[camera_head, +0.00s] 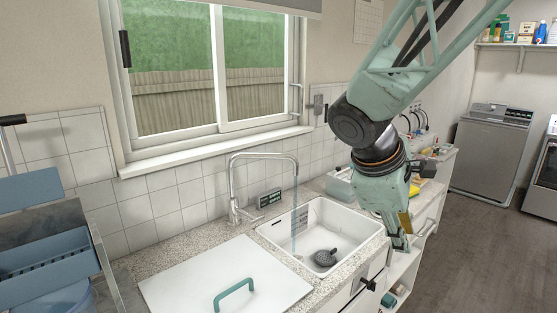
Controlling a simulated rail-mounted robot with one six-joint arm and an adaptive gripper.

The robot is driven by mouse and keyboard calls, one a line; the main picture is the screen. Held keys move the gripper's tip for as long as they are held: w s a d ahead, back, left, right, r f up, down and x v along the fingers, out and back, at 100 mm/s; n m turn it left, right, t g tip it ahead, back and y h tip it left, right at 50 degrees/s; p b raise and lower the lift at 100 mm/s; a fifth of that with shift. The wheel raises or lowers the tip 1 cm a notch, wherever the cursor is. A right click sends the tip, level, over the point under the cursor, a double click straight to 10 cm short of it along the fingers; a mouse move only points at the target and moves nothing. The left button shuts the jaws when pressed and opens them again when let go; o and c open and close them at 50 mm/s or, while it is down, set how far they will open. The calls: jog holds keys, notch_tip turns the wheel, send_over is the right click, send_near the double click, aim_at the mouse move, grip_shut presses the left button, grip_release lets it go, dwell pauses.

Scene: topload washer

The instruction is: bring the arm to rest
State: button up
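My arm comes down from the top right, with its wrist in front of the counter right of the sink. My gripper (399,241) points downward at the counter's front edge, beside the sink's right rim. Its fingers are small and partly overlapped by my wrist, so I cannot tell whether they are open or shut. A yellow thing (405,223) shows right by the fingers; I cannot tell whether it is touched or only behind them.
The white sink (268,232) holds a dark round-headed object (325,257). A faucet (233,185) arches over it, with a bluish streak below. A white board (190,281) with a green handle lies left. A topload washer (489,155) stands far right; open floor (470,255) lies before it.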

jog(key=s+a+r+m+y, duration=0.1)
jog(key=s+m, duration=0.3)
jog(key=s, duration=0.5)
jog(key=s+a+r+m+y, duration=0.2)
jog(key=s+a+m, duration=0.1)
jog(key=s, duration=0.6)
jog(key=s+a+r+m+t+y, duration=0.1)
jog(key=s+m, duration=0.3)
jog(key=s, duration=0.5)
jog(key=shift+s+a+r+m+y, duration=0.35)
jog(key=shift+a+r+y, duration=0.25)
jog(key=shift+a+r, duration=0.25)
jog(key=shift+f, duration=0.1)
jog(key=shift+c, duration=0.9)
